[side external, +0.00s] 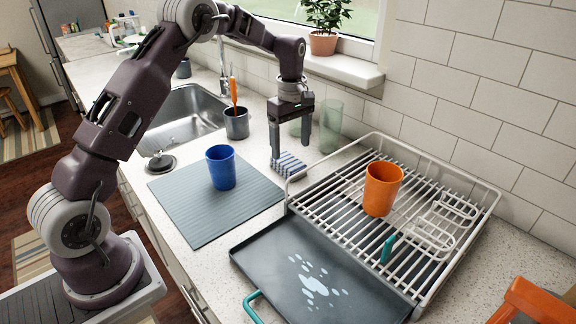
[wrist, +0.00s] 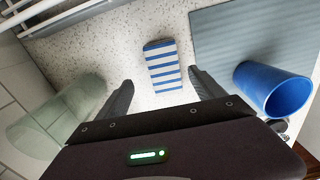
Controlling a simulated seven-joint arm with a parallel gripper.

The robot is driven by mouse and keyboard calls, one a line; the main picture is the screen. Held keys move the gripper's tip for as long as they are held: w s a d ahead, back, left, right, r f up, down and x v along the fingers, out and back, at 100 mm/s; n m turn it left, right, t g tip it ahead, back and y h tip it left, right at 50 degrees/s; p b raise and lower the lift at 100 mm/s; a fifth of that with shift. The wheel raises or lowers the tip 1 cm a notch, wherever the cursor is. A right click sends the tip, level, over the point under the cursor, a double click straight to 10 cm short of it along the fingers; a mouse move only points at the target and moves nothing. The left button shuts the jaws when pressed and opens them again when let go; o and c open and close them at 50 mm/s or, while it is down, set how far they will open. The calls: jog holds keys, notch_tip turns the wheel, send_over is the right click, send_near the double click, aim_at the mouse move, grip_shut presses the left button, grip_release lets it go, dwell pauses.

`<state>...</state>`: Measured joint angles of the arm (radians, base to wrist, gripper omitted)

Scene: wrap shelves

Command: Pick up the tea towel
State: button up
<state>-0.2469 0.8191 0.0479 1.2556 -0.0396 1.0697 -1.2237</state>
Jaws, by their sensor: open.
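The tea towel (side external: 288,164) is a small folded cloth with blue and white stripes. It lies flat on the speckled counter between the grey mat and the dish rack. In the wrist view the towel (wrist: 162,66) is ahead of the fingers, about midway between them. My gripper (side external: 292,152) points down over the counter beside the towel, with its fingers apart and nothing between them. In the wrist view my gripper (wrist: 158,88) shows a finger on each side of the towel's near end. I cannot tell how high the fingertips are above the counter.
A blue cup (side external: 221,167) stands on the grey mat (side external: 200,212). Clear glasses (side external: 331,127) stand behind the gripper by the wall. The white dish rack (side external: 337,184) holds an orange cup (side external: 382,188). A dark tray (side external: 300,260) lies in front. A dark pot (side external: 237,124) stands near the sink.

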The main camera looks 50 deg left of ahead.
aim_at(288, 160)
jog(key=f, duration=0.5)
jog(key=shift+s+a+f, duration=0.15)
jog(key=shift+s+f, duration=0.15)
jog(key=shift+s, duration=0.1)
jog(key=c, duration=1.5)
notch_tip(288, 160, up, 10)
jog(key=shift+r, duration=0.1)
